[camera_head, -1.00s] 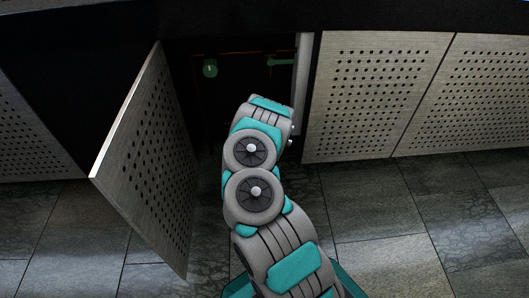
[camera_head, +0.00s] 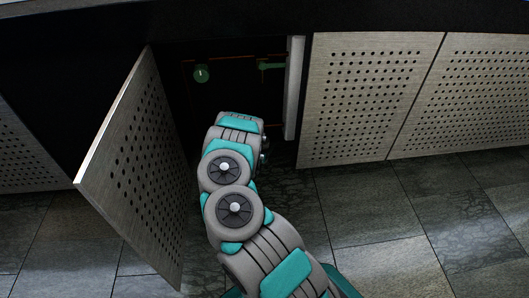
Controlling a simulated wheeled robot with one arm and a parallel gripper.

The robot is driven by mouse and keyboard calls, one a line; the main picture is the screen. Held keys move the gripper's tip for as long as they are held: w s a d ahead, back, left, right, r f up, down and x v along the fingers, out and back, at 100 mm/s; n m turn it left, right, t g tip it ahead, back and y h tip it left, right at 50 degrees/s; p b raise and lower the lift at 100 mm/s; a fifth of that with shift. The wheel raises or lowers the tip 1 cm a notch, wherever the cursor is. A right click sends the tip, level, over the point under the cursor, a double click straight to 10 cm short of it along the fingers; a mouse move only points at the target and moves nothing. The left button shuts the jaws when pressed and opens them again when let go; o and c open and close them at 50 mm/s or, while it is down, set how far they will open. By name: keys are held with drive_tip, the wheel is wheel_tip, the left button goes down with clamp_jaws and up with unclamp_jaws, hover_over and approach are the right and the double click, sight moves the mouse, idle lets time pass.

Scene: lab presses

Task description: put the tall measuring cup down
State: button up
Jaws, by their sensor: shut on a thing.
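The tall measuring cup cannot be made out in this view. My arm reaches up the middle of the picture to the dark opening of a cabinet (camera_head: 225,95). My gripper is hidden beyond the wrist end of the arm, so neither its fingers nor anything in them shows. Inside the opening are a small round green thing (camera_head: 201,74) at the left and a flat green thing (camera_head: 272,66) at the right. Both are too dim to name.
A perforated cabinet door (camera_head: 135,165) stands open just left of my arm. A narrow pale upright edge (camera_head: 294,90) bounds the opening on the right. Closed perforated panels (camera_head: 375,95) run to the right. The tiled floor (camera_head: 400,225) is clear at the lower right.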

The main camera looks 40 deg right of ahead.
drive_tip(key=shift+f+b, duration=0.45)
drive_tip(key=shift+f, duration=1.25)
drive_tip(key=shift+f, duration=0.2)
drive_tip(key=o, duration=1.3)
drive_tip(key=shift+r, duration=0.15)
drive_tip(key=shift+r, duration=0.1)
drive_tip(key=p+v, duration=0.1)
drive_tip(key=v, duration=1.1)
drive_tip(key=shift+p, duration=0.3)
